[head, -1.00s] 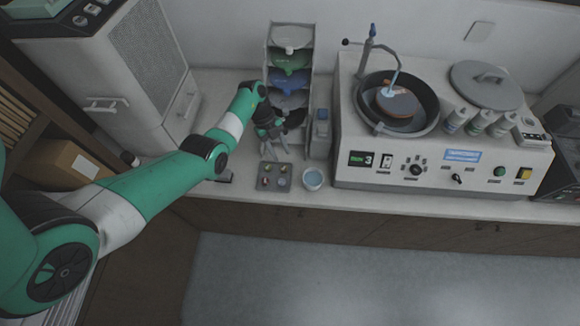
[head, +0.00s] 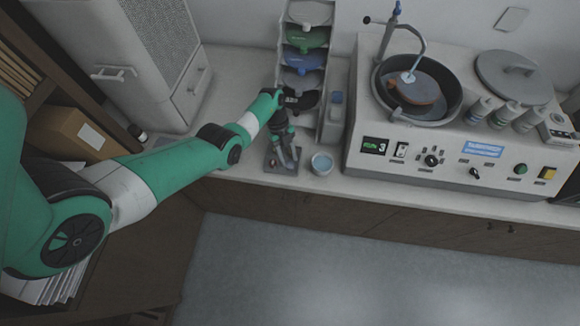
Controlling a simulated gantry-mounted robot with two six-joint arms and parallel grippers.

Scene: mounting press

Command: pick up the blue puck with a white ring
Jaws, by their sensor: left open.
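A small dark tray (head: 270,167) stands near the counter's front edge. In the earlier frame it holds several small pucks, but my gripper now covers most of it. I cannot make out which puck is blue with a white ring. My left gripper (head: 289,163) is open, pointing down over the tray. Its fingers are at the tray's middle and right part, and I cannot tell whether a puck lies between them. My right gripper is not in view.
A cup of bluish liquid (head: 321,164) stands close right of the tray. A polishing machine (head: 460,150) fills the right. The counter left of the tray is mostly clear.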

